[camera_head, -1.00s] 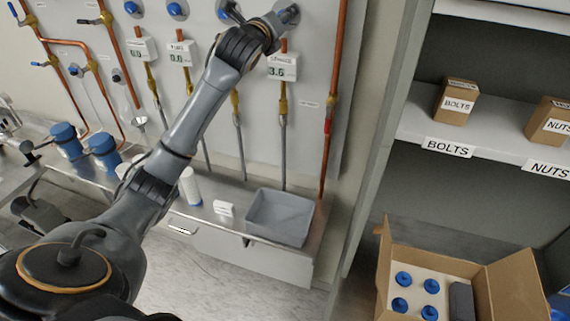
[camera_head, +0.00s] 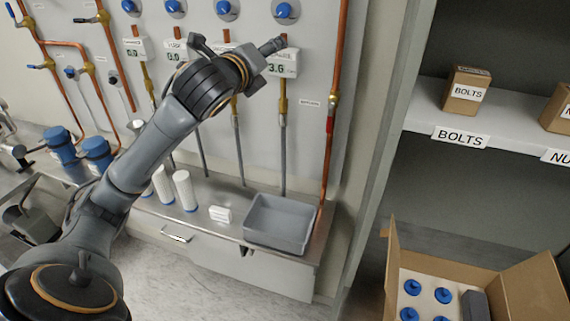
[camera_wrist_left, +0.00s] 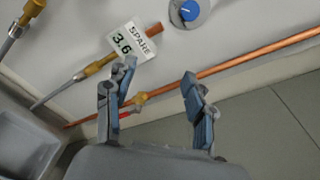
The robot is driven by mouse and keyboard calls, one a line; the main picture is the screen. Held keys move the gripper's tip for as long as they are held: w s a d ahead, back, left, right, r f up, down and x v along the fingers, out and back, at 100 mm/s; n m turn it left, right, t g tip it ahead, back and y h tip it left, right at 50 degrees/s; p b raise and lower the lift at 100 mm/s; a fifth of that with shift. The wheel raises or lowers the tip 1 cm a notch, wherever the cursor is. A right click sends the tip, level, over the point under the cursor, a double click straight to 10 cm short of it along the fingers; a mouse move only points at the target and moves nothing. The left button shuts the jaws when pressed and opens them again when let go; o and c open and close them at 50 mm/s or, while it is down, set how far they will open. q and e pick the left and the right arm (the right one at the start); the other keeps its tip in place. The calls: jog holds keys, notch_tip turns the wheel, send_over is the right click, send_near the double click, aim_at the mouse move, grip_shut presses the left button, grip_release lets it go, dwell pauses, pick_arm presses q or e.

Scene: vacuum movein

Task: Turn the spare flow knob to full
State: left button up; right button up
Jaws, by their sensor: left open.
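The spare flow knob (camera_head: 285,11) is a blue knob on a pale round base, at the right end of a row on the wall panel. In the left wrist view it (camera_wrist_left: 188,11) shows at the top, with a white mark on its face. Below it, the SPARE display (camera_head: 286,65) reads 3.6; the left wrist view shows this label (camera_wrist_left: 132,40) too. My left gripper (camera_head: 272,46) is in front of the panel just below the knob, apart from it. Its two fingers (camera_wrist_left: 159,72) are spread and empty. My right gripper is not in view.
Other blue knobs (camera_head: 227,9) stand to the left. A copper pipe (camera_head: 338,65) runs down on the right. A grey bin (camera_head: 280,222) and white cylinders (camera_head: 185,190) are on the shelf below. A cabinet with a BOLTS box (camera_head: 466,92) is at right.

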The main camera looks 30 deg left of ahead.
pick_arm(q)
jog(key=s+d+f+n+g+h, duration=0.1)
jog(key=s+d+f+n+g, duration=0.1)
jog(key=f, duration=0.9)
jog(key=s+d+f+n+g, duration=0.2)
jog(key=d+f+n, duration=0.3)
jog(key=f, duration=0.6)
jog(key=shift+h, duration=0.4)
jog(key=shift+g, duration=0.3)
